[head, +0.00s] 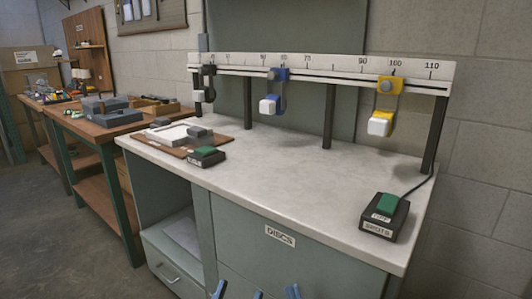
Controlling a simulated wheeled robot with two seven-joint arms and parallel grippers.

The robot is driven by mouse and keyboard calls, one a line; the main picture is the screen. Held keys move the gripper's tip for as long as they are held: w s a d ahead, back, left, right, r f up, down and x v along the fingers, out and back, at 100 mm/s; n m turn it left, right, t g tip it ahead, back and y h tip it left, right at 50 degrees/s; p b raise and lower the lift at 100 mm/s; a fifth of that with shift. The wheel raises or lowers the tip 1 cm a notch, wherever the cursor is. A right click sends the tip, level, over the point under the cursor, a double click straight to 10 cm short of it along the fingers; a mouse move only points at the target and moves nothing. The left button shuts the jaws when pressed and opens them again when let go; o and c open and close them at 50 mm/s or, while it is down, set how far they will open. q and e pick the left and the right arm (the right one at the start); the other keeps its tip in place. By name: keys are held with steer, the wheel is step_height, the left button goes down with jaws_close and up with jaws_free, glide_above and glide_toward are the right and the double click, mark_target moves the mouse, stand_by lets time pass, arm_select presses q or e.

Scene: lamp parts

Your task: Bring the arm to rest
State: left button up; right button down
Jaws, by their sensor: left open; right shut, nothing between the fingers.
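Only blue fingertips of my grippers show, at the bottom edge in front of the grey cabinet. My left gripper (238,293) is open, with a gap between its two tips. My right gripper (293,291) is shut and close beside it on the right. Neither holds anything visible. The arms behind the fingertips are out of frame.
A scale rail (330,68) spans the worktop's back, carrying black (208,80), blue (278,74) and yellow (390,85) sliders. Green-topped boxes stand at right (385,217) and left (206,156), the latter near a brown board (165,140). The worktop's middle is clear. Wooden benches (100,124) stand left.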

arm_select(q)
steer(key=a+f+g+y+p, duration=0.35)
steer(key=f+g+p, duration=0.55)
steer(key=g+p, duration=0.4)
arm_select(e)
steer(key=d+f+g+h, duration=0.35)
steer(key=f+g, duration=0.55)
steer(key=g, duration=0.3)
arm_select(q)
steer(key=s+a+f+g+y+p, duration=0.1)
steer(key=s+g+p, duration=0.3)
steer(key=s, duration=0.4)
steer(key=s+a+f+n+g+y+p, duration=0.1)
steer(key=s+a+f+g+y+p, duration=0.1)
steer(key=s+a+g+p, duration=0.2)
steer(key=s+p, duration=0.3)
steer(key=shift+s, duration=0.35)
arm_select(e)
steer(key=s+d+f+g+h, duration=0.1)
steer(key=s+g, duration=0.3)
steer(key=s, duration=0.4)
steer(key=s+d+f+m+g+h, duration=0.1)
steer(key=s+d+f+g+h, duration=0.1)
steer(key=s+d+g, duration=0.2)
steer(key=s+g, duration=0.1)
steer(key=s, duration=0.2)
steer(key=shift+s, duration=0.35)
